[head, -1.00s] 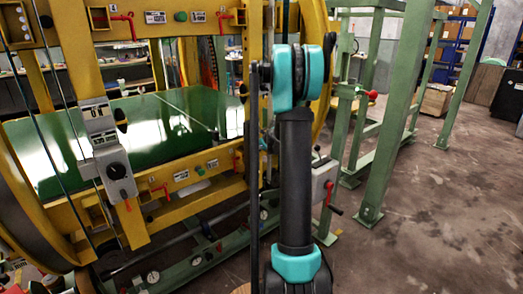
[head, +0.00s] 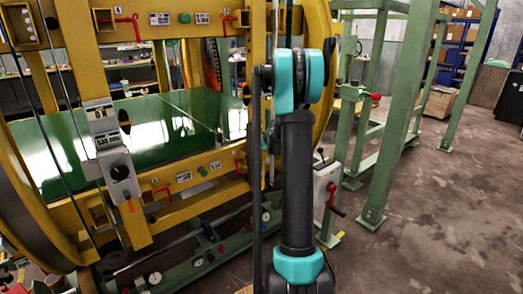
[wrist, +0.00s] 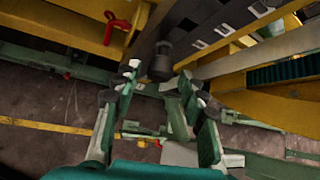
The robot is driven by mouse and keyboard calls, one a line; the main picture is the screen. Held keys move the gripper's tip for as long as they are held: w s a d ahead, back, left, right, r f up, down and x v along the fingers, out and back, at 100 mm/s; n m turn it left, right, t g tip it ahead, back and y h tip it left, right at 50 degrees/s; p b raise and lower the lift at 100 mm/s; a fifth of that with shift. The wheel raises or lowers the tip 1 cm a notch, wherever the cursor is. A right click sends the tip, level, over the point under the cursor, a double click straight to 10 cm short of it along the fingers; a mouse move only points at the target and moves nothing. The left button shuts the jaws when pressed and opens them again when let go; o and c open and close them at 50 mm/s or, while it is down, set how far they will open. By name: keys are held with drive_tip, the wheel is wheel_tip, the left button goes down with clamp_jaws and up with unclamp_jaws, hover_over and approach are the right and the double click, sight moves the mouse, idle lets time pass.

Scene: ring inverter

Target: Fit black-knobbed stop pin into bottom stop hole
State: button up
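My gripper (wrist: 155,82) shows in the wrist view with its two fingers apart and nothing between the pads. A dark, rounded knob (wrist: 160,62) lies just beyond the fingertips, close to the gap between them. It looks like the black knob of the stop pin, but its shaft is hidden. I cannot make out the bottom stop hole in either view. In the head view my own arm hides the gripper. The yellow ring frame (head: 200,192) with its green panel (head: 85,137) stands at the left.
A grey box with a black dial (head: 121,174) hangs on the ring frame. Red handles stick out from the yellow beams; one (wrist: 117,25) is near my gripper's upper left. Green posts (head: 400,130) stand at the right. The concrete floor (head: 440,225) there is mostly clear.

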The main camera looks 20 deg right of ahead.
drive_tip(key=shift+o, duration=0.2)
drive_tip(key=v, duration=1.2)
drive_tip(key=shift+a, duration=0.15)
drive_tip(key=s+a+f+n+g, duration=0.1)
drive_tip(key=s+a+f+n, duration=0.2)
drive_tip(key=s+a+n, duration=0.5)
drive_tip(key=s+a+f+n+g, duration=0.2)
drive_tip(key=s+a+n, duration=0.4)
drive_tip(key=s, duration=0.4)
drive_tip(key=s+a+f+n+g, duration=0.1)
drive_tip(key=s+f+n, duration=0.3)
drive_tip(key=s+n, duration=0.4)
drive_tip(key=s+a+f+n+g, duration=0.1)
drive_tip(key=s+f+n, duration=0.3)
drive_tip(key=s+n, duration=0.4)
drive_tip(key=s+a, duration=0.1)
drive_tip(key=s, duration=0.2)
drive_tip(key=shift+s+a+f+h, duration=0.25)
drive_tip(key=shift+s+a+h, duration=0.05)
drive_tip(key=shift+s+a, duration=0.05)
drive_tip(key=shift+c, duration=0.2)
